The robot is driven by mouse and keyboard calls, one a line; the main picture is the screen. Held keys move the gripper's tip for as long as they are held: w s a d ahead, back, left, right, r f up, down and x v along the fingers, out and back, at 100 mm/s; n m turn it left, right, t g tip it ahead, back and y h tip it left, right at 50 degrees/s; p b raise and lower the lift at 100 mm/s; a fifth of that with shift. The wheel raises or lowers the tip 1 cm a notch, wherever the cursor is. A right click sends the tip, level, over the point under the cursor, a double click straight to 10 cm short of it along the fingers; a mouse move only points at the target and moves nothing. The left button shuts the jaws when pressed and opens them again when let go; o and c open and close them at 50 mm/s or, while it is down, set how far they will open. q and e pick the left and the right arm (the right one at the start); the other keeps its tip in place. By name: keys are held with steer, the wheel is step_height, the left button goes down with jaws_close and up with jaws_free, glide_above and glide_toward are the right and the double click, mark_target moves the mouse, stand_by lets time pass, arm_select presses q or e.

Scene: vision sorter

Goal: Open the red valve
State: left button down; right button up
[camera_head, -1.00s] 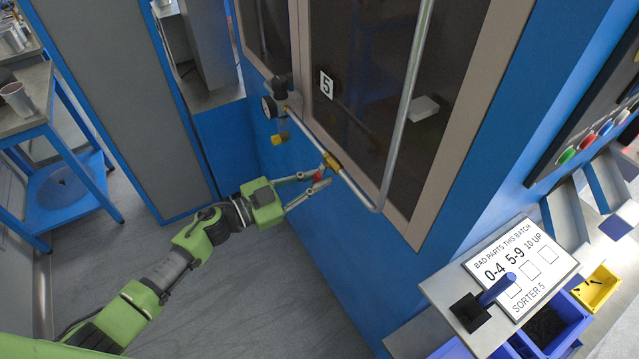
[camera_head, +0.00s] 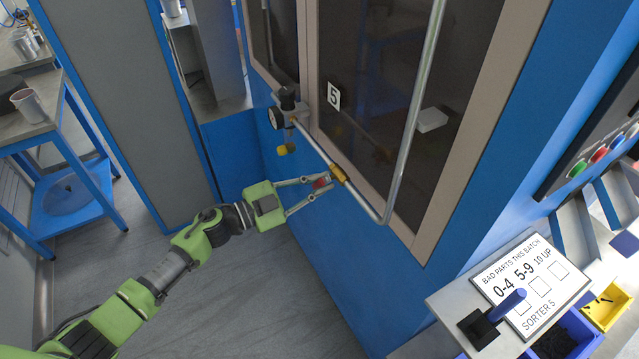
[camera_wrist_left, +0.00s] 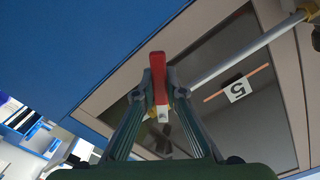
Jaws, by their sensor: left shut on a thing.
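The red valve handle (camera_head: 320,183) sits at the brass valve body (camera_head: 338,174) on the metal pipe in front of the blue machine. My left gripper (camera_head: 318,186) is shut on the red handle, one finger on each side of it. In the left wrist view the red handle (camera_wrist_left: 159,78) stands between the two fingertips (camera_wrist_left: 160,88), pointing up in the picture with a pale end nearest me. The brass body is partly hidden behind the fingers there. My right gripper is not in view.
The pipe (camera_head: 410,115) rises along the dark machine window marked 5. A sign board (camera_head: 530,285) and blue bins stand at lower right. The floor below my left arm is clear.

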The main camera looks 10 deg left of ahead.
arm_select(q)
steer(key=c, duration=2)
jaws_free()
steer(key=shift+c, duration=0.2)
steer(key=shift+a, duration=0.1)
steer(key=v, duration=1.2)
